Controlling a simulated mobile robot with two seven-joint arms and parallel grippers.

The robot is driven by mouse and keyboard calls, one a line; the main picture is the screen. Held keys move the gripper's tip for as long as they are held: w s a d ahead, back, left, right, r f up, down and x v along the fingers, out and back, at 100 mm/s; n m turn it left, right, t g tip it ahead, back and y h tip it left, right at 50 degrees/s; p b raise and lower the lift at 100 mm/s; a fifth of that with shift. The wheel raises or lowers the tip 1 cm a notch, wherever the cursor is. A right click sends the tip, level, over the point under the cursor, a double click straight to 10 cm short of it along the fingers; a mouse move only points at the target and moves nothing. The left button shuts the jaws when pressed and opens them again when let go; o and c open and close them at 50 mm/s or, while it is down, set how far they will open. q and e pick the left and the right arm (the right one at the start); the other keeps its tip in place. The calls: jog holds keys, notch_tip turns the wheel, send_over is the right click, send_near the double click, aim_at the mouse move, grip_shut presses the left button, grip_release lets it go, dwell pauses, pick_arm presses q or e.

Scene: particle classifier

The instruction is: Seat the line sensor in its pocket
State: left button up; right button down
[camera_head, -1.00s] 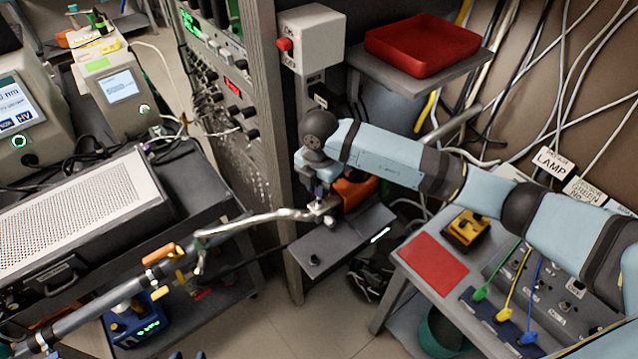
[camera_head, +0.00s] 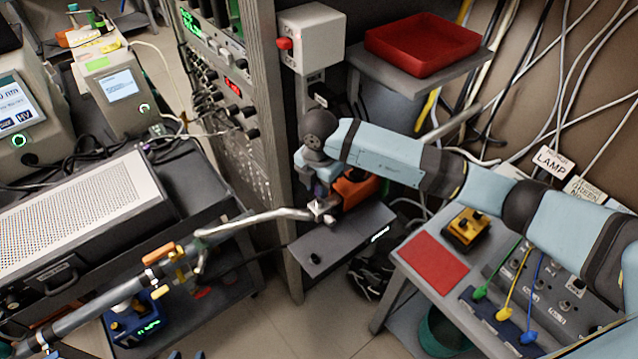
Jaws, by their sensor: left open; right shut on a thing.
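My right gripper (camera_head: 319,190) hangs at the end of the light blue arm, pointing down, just above the silver fitting at the tip of the bent pipe (camera_head: 270,218). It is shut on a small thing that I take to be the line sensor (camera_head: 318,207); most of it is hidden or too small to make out. I cannot make out the pocket. Two small blue tips at the bottom edge look like my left gripper (camera_head: 187,355), apart and empty.
An orange part (camera_head: 356,188) sits close behind my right gripper. A tall instrument rack (camera_head: 262,120) stands left of it. A red tray (camera_head: 422,45) is on a shelf above. A side table with a red mat (camera_head: 433,262) and coloured plugs is at right.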

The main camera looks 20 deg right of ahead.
jog(key=shift+f+b, duration=1)
jog(key=shift+f, duration=0.55)
jog(key=c, duration=0.9)
grip_release()
jog(key=shift+r, duration=0.1)
notch_tip(320, 180, up, 14)
jog(key=shift+f+b, duration=0.15)
jog(key=shift+b, duration=0.8)
